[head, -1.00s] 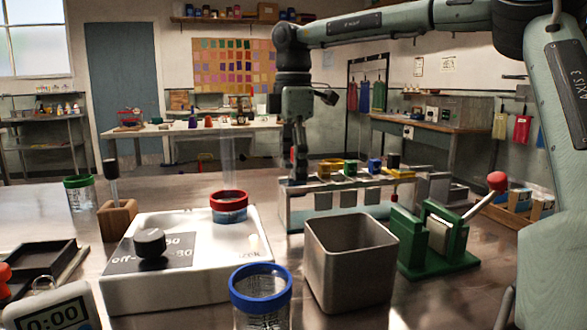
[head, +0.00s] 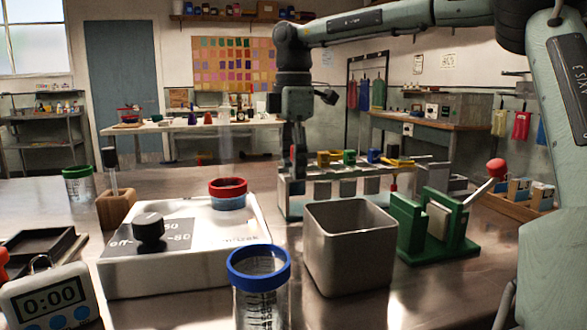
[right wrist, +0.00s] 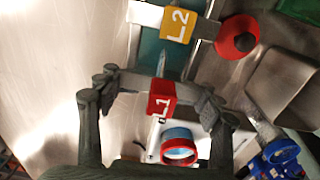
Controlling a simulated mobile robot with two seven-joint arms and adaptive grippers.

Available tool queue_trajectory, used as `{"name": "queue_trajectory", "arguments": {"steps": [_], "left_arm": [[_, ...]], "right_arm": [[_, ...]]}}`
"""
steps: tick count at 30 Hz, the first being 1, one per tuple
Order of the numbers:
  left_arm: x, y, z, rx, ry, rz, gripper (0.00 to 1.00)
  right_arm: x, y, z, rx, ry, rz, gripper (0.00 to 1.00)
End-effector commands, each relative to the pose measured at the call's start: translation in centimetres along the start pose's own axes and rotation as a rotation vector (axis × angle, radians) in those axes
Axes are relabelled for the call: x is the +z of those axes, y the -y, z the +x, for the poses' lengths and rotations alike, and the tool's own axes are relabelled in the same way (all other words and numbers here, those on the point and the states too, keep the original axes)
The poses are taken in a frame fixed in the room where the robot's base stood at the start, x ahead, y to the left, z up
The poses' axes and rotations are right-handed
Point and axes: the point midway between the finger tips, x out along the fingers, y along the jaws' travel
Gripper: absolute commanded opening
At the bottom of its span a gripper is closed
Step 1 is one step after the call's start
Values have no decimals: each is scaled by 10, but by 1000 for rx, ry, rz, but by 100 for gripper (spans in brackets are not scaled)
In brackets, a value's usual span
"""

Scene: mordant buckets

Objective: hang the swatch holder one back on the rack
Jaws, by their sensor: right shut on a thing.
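My right gripper (head: 297,165) reaches down from above at the left end of the rack (head: 291,190). In the right wrist view (right wrist: 160,84) it is shut on swatch holder one, whose red L1 tag (right wrist: 162,98) sits between the fingers. The rack rail (right wrist: 146,16) and a second holder's yellow L2 tag (right wrist: 177,25) show just beyond it. The rack carries holders with yellow, green and blue tags. Whether holder one touches the rail cannot be told; its lower part is hidden in the head view. My left gripper is not in view.
A metal bin (head: 350,262) stands in front of the rack, with a green press (head: 437,232) to its right. A white stirrer plate (head: 190,265), a red-rimmed jar (head: 228,190) and a blue-rimmed jar (head: 259,285) stand nearer. A timer (head: 50,300) is at front left.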

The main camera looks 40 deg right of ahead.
Motion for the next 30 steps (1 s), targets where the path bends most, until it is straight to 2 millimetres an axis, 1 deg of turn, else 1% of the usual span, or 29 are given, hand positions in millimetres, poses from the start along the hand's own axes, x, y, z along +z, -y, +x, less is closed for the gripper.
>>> {"name": "queue_trajectory", "arguments": {"steps": [1,5,6,12,13,25,28,30], "left_arm": [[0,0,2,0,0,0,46],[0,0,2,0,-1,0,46],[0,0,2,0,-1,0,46],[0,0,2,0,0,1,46],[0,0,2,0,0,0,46],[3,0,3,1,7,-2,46],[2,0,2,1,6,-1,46],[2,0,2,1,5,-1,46]], "right_arm": [[2,5,15,-32,6,0,1],[2,5,15,-33,5,0,1],[2,5,15,-34,5,0,63],[2,5,14,-30,6,0,88],[1,4,13,-29,6,0,90],[1,3,6,-19,5,-1,90],[1,2,-4,-17,5,0,90],[0,2,-16,-14,6,-1,90]]}}
